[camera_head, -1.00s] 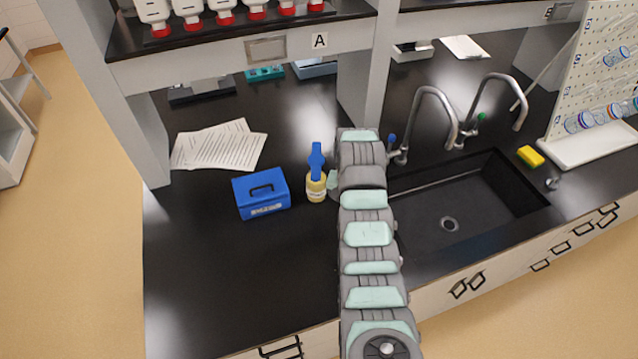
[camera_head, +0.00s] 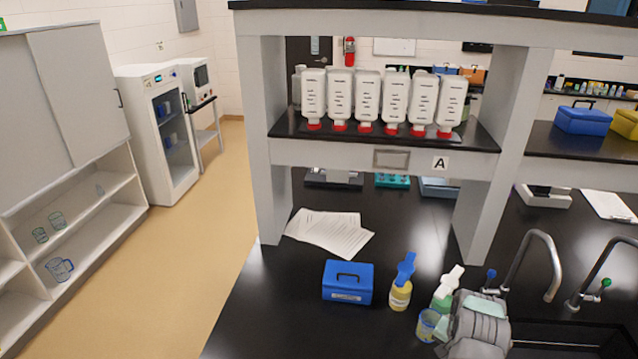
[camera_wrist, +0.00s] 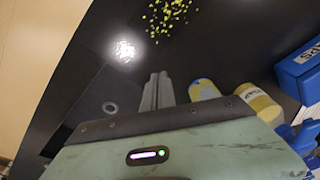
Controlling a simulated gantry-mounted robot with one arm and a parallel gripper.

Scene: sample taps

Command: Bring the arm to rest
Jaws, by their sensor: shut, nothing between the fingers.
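My arm (camera_head: 478,328) shows at the bottom right of the head view, over the near side of the sink area. My gripper is not visible there. In the wrist view my gripper (camera_wrist: 158,90) has its two grey fingers together, with nothing held. It points at the black counter (camera_wrist: 215,35), apart from the objects there.
A blue box (camera_head: 348,282), a blue-topped bottle (camera_head: 400,293), a white-topped bottle (camera_head: 447,290) and a small beaker (camera_head: 428,326) stand near my arm. Papers (camera_head: 330,232) lie behind. Taps (camera_head: 540,262) rise to the right. Yellow-green bits (camera_wrist: 166,16) show in the wrist view.

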